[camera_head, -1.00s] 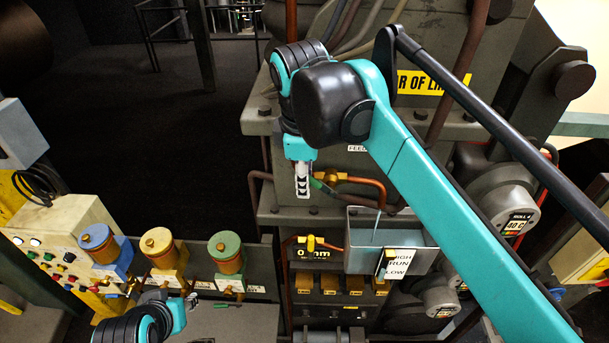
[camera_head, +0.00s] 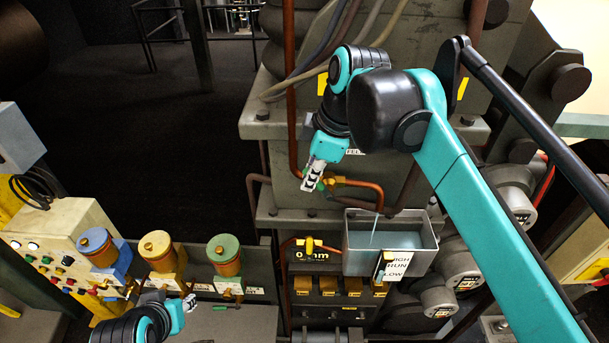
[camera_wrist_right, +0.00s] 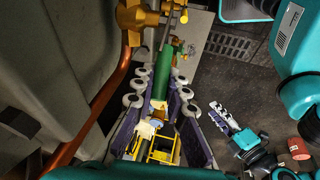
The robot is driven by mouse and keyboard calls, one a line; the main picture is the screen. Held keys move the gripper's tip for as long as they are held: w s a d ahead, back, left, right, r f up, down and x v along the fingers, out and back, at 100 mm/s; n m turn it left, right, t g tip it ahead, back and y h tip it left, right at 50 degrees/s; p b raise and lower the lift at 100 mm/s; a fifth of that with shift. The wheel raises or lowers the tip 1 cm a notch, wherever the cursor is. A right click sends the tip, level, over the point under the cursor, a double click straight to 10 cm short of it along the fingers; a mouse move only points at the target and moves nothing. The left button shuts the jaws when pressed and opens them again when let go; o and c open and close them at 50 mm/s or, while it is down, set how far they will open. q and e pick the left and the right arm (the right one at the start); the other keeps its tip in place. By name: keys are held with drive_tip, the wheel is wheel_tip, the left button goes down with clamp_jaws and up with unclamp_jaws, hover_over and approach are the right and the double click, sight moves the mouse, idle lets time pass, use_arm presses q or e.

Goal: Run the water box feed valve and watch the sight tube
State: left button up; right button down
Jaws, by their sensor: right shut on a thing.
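The feed valve (camera_head: 336,181) is a brass body on a copper pipe at the machine's front. Its green handle (camera_wrist_right: 162,75) lies between the fingers of my right gripper (camera_head: 312,178), which is shut on it; the handle's end also shows in the head view. The grey water box (camera_head: 432,240) stands below and to the right, with bluish water in it and a thin stream falling in from the pipe. A HIGH/RUN/LOW plate (camera_head: 397,266) hangs on its front beside the narrow sight tube (camera_head: 379,265); its level is too small to read. My left gripper (camera_head: 190,302) is low at left, apart from everything.
Blue, yellow and green units with copper-coloured tops (camera_head: 225,250) stand in a row at left, beside a cream control panel (camera_head: 55,245). Another small brass valve (camera_head: 310,244) is left of the water box. Rollers and pipes crowd the right. Dark floor lies open at upper left.

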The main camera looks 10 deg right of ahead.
drive_tip(key=shift+s+d+r+t+y, duration=0.1)
drive_tip(key=shift+d+r+t+y, duration=0.1)
drive_tip(key=shift+d+y, duration=0.35)
drive_tip(key=shift+s+d+r+t+y, duration=0.1)
drive_tip(key=shift+d+r+t+y, duration=0.1)
drive_tip(key=shift+d+y, duration=0.35)
drive_tip(key=shift+s+d+r+m+t+y+b, duration=0.1)
drive_tip(key=shift+s+d+m+t+y+b, duration=0.15)
drive_tip(key=shift+d+y+b, duration=0.45)
drive_tip(key=shift+s+d+r+m+t+y+b, duration=0.15)
drive_tip(key=shift+d+t+y+b, duration=0.15)
drive_tip(key=shift+y, duration=0.8)
drive_tip(key=c, duration=1.8)
unclamp_jaws()
drive_tip(key=o, duration=0.3)
drive_tip(key=v, duration=1.2)
drive_tip(key=shift+f, duration=0.15)
drive_tip(key=shift+d, duration=0.1)
drive_tip(key=shift+c, duration=0.3)
